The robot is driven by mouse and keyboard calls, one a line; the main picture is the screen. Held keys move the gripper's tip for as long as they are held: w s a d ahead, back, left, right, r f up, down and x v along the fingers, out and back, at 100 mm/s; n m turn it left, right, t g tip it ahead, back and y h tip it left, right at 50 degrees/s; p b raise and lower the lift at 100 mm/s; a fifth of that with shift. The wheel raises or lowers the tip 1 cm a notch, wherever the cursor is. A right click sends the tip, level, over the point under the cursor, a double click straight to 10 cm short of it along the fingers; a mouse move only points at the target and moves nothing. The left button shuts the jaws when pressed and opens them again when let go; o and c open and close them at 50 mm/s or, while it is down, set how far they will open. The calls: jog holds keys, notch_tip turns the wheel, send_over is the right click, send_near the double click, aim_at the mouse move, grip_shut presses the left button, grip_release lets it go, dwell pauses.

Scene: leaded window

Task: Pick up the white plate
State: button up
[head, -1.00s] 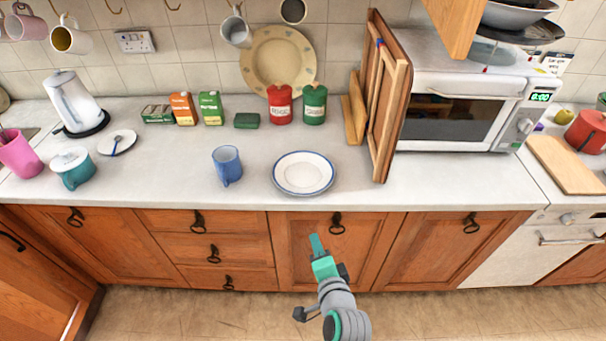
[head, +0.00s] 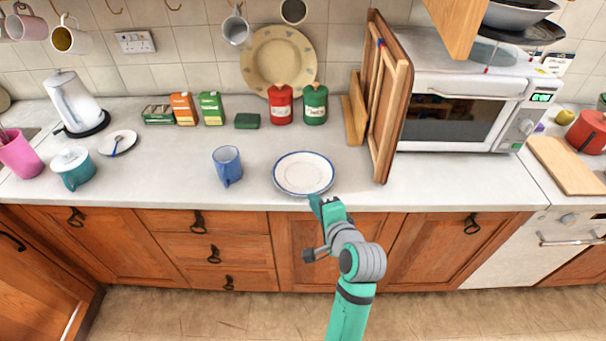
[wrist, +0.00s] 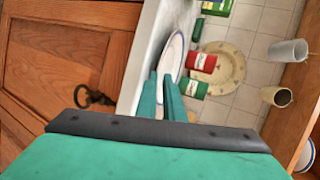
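The white plate (head: 304,173) with a blue rim lies flat on the worktop near its front edge, right of the blue mug. It also shows edge-on in the wrist view (wrist: 172,58), just beyond the fingertips. My gripper (head: 315,201) is at the plate's near edge, by the front of the worktop. Whether a finger touches the plate, I cannot tell.
A blue mug (head: 227,166) stands left of the plate. Wooden boards (head: 384,110) lean beside the microwave (head: 455,110) on the right. Red (head: 280,105) and green (head: 314,104) canisters stand behind the plate. The worktop between mug and plate is clear.

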jog(key=x, duration=0.5)
jog(key=shift+d, duration=0.25)
jog(key=shift+w+a+f, duration=0.1)
jog(key=shift+w+a, duration=0.05)
jog(key=shift+a, duration=0.05)
jog(key=shift+d, duration=0.2)
grip_shut()
jog(key=shift+a, duration=0.1)
